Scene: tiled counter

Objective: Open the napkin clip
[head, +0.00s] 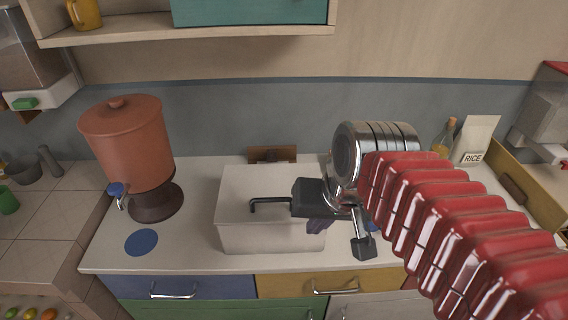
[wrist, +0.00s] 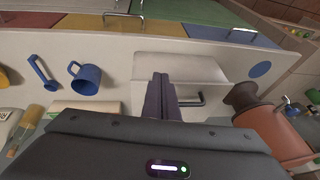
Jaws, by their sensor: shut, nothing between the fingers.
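No napkin clip can be made out with certainty in either view. A small brown wooden piece with a dark middle (head: 272,154) stands behind the white box; I cannot tell what it is. My gripper (head: 319,227) is over the right side of the white box (head: 245,236), its dark fingers pointing down and partly hidden by my wrist. In the wrist view my gripper (wrist: 161,77) has its fingers together with nothing between them. The white box (wrist: 200,68) lies behind them, its dark bar handle (wrist: 190,101) beside them. I cannot tell whether they touch the box.
A terracotta dispenser (head: 127,145) and a flat blue disc (head: 141,242) are on the left. A blue mug (wrist: 85,78) and blue scoop-like item (wrist: 42,73) lie on the box's other side. A rice bag (head: 477,140) and bottle (head: 446,137) stand back right. A shelf (head: 180,28) hangs above.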

